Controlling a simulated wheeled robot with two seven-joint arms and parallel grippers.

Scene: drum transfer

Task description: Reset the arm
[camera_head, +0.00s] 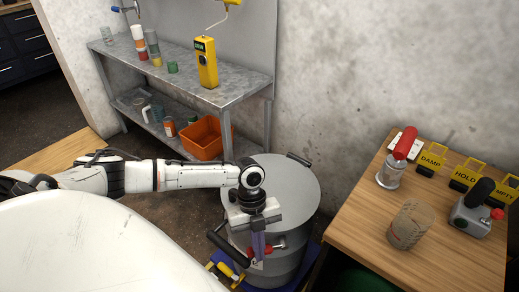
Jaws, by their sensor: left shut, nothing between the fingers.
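My left arm comes in from the left, and my left gripper (259,244) points down in front of the grey drum (291,188). Its fingers look closed together, with nothing seen between them. The drum stands upright with its round lid on and a black handle at the lid's back right edge. A red knob (281,245) and a black bar handle (224,251) show near the gripper. I cannot tell if the gripper touches the drum's side. My right gripper is not in the picture.
A metal shelf (165,66) with cups, a yellow device (206,62) and an orange bin (202,138) stands behind. Blue edging (310,262) lies at the drum's base.

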